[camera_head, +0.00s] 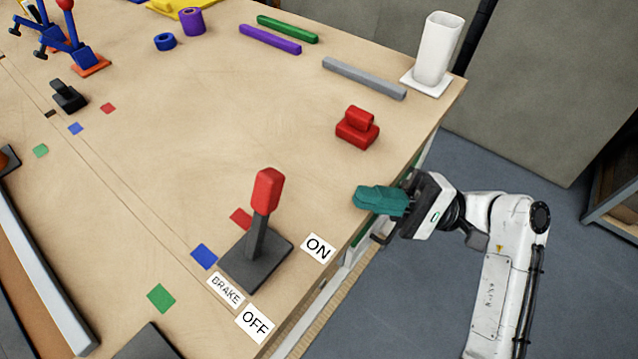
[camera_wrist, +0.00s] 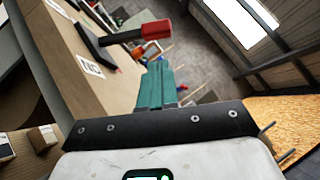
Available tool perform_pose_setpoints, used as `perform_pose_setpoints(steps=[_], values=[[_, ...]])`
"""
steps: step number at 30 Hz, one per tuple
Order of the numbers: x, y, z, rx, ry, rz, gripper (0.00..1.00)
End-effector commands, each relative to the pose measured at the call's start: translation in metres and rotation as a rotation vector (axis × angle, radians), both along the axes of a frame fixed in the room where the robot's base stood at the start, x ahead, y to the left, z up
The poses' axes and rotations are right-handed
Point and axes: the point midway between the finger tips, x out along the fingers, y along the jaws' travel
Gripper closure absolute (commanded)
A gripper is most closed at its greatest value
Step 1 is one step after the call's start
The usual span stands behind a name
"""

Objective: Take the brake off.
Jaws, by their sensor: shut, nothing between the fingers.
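The brake lever stands on a dark square base (camera_head: 240,266) near the table's front edge, with a red handle (camera_head: 267,190) at its top. The lever is close to upright, leaning slightly toward the back right. An ON label (camera_head: 317,248) lies to the right of the base; an OFF label (camera_head: 254,323) and a BRAKE label (camera_head: 225,289) lie in front. My gripper (camera_head: 362,197), with teal fingers, is shut and empty at the table's right edge, right of the lever and apart from it. In the wrist view, the red handle (camera_wrist: 156,30) shows just beyond the teal fingertips (camera_wrist: 157,72).
A red block piece (camera_head: 357,131) sits behind my gripper. A grey bar (camera_head: 364,78) and a white cup (camera_head: 438,48) on a white base stand farther back. Blue levers (camera_head: 80,55) are at the far left. The table middle is mostly clear.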

Motion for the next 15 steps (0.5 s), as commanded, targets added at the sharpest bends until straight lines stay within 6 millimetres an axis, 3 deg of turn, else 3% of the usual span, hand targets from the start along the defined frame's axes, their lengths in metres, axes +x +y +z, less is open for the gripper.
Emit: perform_pose_setpoints(steps=[15], values=[[-0.006, 0.073, 0.027, -0.002, 0.000, 0.004, 1.00]])
